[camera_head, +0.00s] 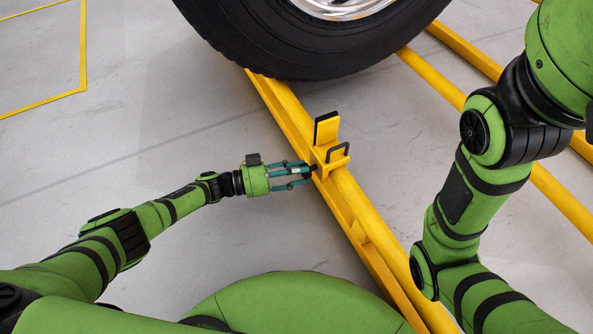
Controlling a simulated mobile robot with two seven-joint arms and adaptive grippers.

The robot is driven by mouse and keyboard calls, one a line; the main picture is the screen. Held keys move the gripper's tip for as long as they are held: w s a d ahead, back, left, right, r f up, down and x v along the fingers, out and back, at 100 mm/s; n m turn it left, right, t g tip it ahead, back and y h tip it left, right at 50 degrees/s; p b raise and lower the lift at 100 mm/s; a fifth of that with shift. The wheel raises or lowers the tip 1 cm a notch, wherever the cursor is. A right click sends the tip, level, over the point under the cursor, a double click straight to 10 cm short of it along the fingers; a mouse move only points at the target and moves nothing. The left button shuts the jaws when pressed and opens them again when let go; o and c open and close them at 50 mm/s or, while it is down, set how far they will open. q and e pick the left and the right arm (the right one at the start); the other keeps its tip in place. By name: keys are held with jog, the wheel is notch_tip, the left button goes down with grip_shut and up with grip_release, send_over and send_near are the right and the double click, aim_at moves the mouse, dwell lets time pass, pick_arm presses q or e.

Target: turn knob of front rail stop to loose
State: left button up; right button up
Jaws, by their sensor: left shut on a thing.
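The front rail stop (327,131) is a yellow block with an upright black-edged plate and a dark handle loop. It sits on a yellow rail (356,202) in the middle of the view. My left gripper (311,175) reaches in from the left and is shut at the stop's left side, on a small dark knob (313,168). The fingers hide most of the knob, so which way it is turned cannot be told. My right arm comes down at the right, but its gripper is out of view.
A large black tyre (300,50) with a silver rim stands on the rails just beyond the stop. More yellow rails (560,195) run parallel at the right. Grey floor (150,130) is clear at the left, with a yellow line (45,105) marked on it.

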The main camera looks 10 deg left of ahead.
pick_arm(q)
jog(key=shift+s+d+f, duration=0.1)
jog(key=shift+s+f, duration=0.05)
jog(key=o, duration=1.1)
jog(key=shift+o, duration=0.2)
jog(key=v, duration=1.2)
